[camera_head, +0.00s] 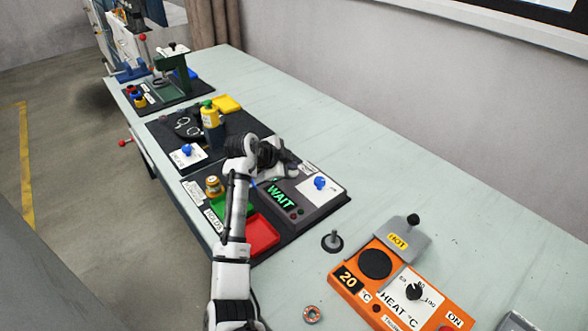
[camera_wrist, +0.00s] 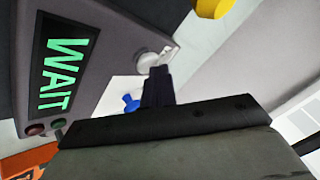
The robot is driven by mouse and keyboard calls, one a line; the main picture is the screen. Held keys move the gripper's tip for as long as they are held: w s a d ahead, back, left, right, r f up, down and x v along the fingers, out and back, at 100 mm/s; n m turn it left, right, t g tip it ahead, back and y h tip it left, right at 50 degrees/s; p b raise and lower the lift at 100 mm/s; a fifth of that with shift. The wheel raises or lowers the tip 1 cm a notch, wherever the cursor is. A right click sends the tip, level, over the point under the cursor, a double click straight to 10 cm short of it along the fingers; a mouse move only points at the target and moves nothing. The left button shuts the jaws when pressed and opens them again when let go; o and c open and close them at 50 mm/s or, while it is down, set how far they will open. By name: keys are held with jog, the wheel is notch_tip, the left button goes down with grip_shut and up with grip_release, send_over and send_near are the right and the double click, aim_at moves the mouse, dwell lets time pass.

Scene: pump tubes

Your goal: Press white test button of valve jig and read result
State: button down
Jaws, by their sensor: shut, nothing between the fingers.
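The valve jig is a dark box (camera_head: 316,212) in the middle of the bench, and its screen (camera_head: 281,197) reads WAIT in green. The screen also fills the left of the wrist view (camera_wrist: 68,62). In the wrist view the white test button (camera_wrist: 152,60) is a pale round cap on the jig's face. My gripper (camera_wrist: 158,72) is shut and empty, its fingertips at the button's lower edge; I cannot tell whether they press it. In the head view my gripper (camera_head: 291,165) is over the jig's back edge and hides the button. Two lamps (camera_wrist: 46,127) beside the screen look dim.
A blue knob (camera_head: 320,183) stands on the jig's white plate, close to my fingers. Green and red trays (camera_head: 262,235) and a brass valve (camera_head: 213,185) lie at the jig's front. An orange heater (camera_head: 400,285) stands to the right. A yellow bottle (camera_head: 210,115) is behind my arm.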

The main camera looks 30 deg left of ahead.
aim_at(290, 173)
jog(key=shift+r, duration=0.3)
jog(key=shift+r+p, duration=1.55)
jog(key=shift+r, duration=1.55)
